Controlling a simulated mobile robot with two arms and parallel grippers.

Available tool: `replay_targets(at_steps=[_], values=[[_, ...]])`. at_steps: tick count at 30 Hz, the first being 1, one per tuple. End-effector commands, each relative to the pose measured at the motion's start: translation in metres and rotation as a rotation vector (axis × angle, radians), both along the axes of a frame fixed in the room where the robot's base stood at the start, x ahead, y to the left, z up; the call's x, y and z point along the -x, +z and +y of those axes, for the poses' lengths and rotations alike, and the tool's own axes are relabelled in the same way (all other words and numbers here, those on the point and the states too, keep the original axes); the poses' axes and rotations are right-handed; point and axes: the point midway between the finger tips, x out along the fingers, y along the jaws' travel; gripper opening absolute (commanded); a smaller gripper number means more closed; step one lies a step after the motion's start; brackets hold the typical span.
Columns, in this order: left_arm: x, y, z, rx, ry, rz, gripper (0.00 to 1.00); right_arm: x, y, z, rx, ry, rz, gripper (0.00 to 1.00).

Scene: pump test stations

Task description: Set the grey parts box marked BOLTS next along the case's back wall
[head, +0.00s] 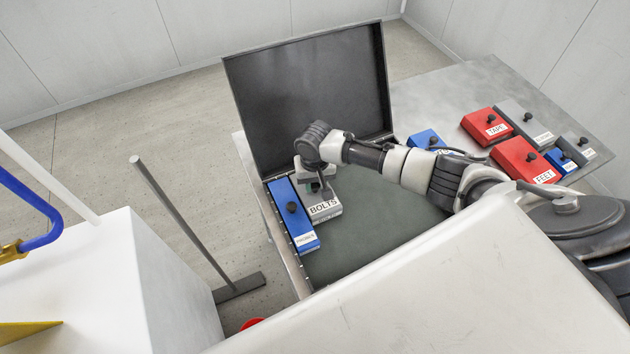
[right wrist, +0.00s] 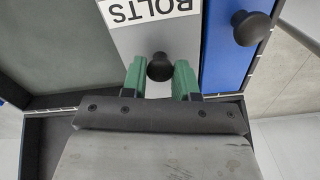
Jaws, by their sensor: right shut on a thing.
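The grey parts box marked BOLTS (head: 326,213) sits in the open dark case (head: 360,240), at its left end, right beside a blue box (head: 292,215) with a black knob. My right gripper (head: 316,187) is over the BOLTS box, shut on its black knob. In the right wrist view, the green fingers (right wrist: 160,75) stand on either side of the knob, with the BOLTS box (right wrist: 150,38) under them and the blue box (right wrist: 225,40) alongside. I cannot tell if the BOLTS box touches the case floor. My left gripper is not in view.
The case's raised lid (head: 310,95) stands behind. Another blue box (head: 425,140) is partly behind my right arm. Red, grey and blue boxes stand on the metal table (head: 440,95) at right, including a red FEET box (head: 522,160). The case floor right of BOLTS is bare.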

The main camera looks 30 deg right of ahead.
Motion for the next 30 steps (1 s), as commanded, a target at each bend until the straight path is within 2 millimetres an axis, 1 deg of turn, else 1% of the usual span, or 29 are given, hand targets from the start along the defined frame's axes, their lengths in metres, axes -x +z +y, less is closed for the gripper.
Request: replay_targets(at_steps=[3, 4, 9, 17, 20, 23, 30], values=[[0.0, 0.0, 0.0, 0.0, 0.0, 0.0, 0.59, 0.0, 0.001, 0.0, 0.0, 0.0, -0.001, 0.0], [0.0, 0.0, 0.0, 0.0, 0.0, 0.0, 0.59, 0.0, 0.001, 0.0, 0.0, 0.0, -0.001, 0.32], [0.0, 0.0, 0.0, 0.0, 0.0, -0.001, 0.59, 0.0, 0.001, 0.0, 0.0, 0.0, -0.001, 0.58], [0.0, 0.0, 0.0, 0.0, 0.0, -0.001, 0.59, 0.0, 0.0, 0.0, 0.001, 0.0, 0.0, 0.59], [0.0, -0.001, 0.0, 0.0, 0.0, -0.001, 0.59, 0.0, 0.005, 0.0, 0.001, -0.001, 0.0, 0.59], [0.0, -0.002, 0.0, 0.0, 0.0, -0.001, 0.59, -0.001, 0.018, 0.0, 0.0, 0.001, -0.002, 0.59], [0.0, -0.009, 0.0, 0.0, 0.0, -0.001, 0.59, -0.001, 0.066, 0.0, -0.001, 0.001, -0.003, 0.59]])
